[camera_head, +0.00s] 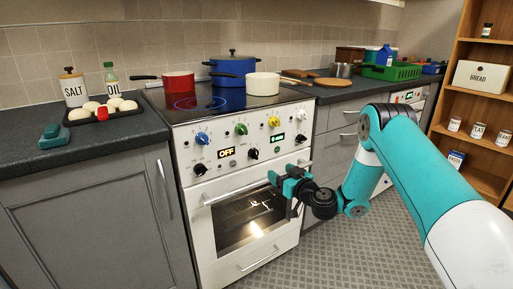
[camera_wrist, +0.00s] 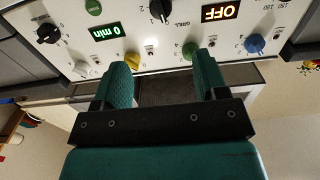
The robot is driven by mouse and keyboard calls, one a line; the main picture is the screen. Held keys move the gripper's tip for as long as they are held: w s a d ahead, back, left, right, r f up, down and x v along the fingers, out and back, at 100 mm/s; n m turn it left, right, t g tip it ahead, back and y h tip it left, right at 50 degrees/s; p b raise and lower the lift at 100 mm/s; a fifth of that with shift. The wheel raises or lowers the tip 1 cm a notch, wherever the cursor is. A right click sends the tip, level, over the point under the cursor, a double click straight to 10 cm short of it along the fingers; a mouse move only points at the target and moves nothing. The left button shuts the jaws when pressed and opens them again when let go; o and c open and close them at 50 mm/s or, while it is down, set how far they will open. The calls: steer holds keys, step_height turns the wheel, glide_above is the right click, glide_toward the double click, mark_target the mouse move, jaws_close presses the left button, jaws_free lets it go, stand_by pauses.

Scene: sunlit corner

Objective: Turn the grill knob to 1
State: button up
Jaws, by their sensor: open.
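The grill knob (camera_head: 253,153) is the middle black knob in the lower row of the white stove's control panel, between the OFF display (camera_head: 226,153) and a green display (camera_head: 278,138). In the wrist view the panel appears upside down, and the grill knob (camera_wrist: 158,10) is at the top centre beside the printed word GRILL. Its exact setting is too small to read surely. My gripper (camera_head: 286,178) is in front of the oven door, below and right of the knob, not touching it. In the wrist view its teal fingers (camera_wrist: 163,75) are spread with nothing between them.
Other knobs sit close by: blue (camera_head: 202,138), green (camera_head: 241,129), yellow (camera_head: 274,121) and black (camera_head: 300,138). The oven door handle (camera_head: 245,188) crosses below the panel. Red (camera_head: 178,84), blue (camera_head: 236,67) and cream (camera_head: 263,84) pots stand on top.

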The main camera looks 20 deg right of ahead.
mark_target(257, 155)
steer(key=x, duration=1.4)
steer(key=shift+w+a, duration=0.15)
steer(key=shift+w, duration=0.1)
steer(key=c, duration=0.9)
